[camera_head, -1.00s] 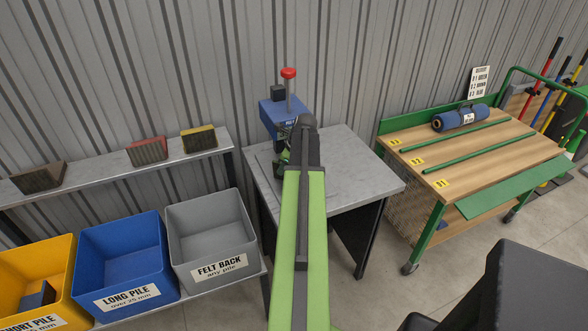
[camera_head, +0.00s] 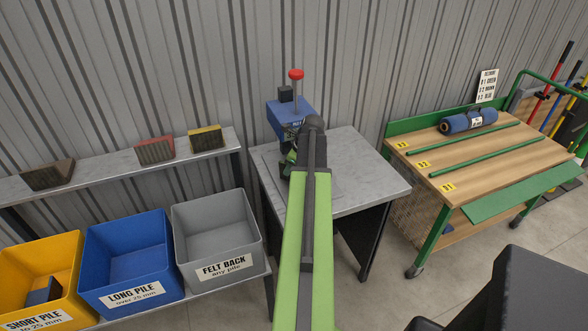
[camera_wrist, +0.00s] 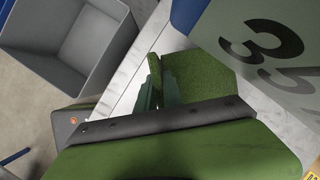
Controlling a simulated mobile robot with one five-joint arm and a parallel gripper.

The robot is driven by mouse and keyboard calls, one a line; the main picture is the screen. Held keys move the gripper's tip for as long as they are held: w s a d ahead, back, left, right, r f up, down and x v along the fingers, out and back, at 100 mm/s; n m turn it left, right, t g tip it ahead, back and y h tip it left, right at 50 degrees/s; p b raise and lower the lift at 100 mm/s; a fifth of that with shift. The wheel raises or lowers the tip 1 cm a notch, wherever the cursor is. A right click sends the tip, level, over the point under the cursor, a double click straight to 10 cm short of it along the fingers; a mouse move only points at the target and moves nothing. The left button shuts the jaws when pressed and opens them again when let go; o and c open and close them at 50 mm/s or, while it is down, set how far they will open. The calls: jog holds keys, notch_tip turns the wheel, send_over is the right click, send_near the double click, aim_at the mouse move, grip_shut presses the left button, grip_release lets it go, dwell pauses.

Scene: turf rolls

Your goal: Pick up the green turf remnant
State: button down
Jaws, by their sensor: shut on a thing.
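The green turf remnant (camera_wrist: 202,75) shows in the wrist view as a flat piece with a thin upright part at its left. My gripper (camera_wrist: 160,92) is shut on it, with the jaws partly hidden by the turf and the dark wrist edge. In the head view my arm covers most of the gripper. A small patch of green shows left of the arm's end, by the blue press (camera_head: 290,115) on the grey table (camera_head: 360,180); I cannot tell there whether the turf touches the table.
Grey (camera_head: 215,235), blue (camera_head: 125,260) and yellow (camera_head: 35,270) bins stand at left, below a shelf (camera_head: 105,170) with several pile samples. A green-framed cart (camera_head: 500,170) with a blue roll (camera_head: 468,121) stands at right. The corrugated wall is close behind.

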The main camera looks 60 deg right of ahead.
notch_tip(320, 180, up, 5)
jog(key=p, duration=0.5)
jog(key=shift+r, duration=0.2)
jog(key=s+d+r+p, duration=0.2)
jog(key=s+r+p, duration=0.3)
jog(key=s, duration=0.6)
jog(key=shift+s+d+r+p, duration=0.15)
jog(key=shift+s+r+p, duration=0.1)
jog(key=shift+r+p, duration=0.1)
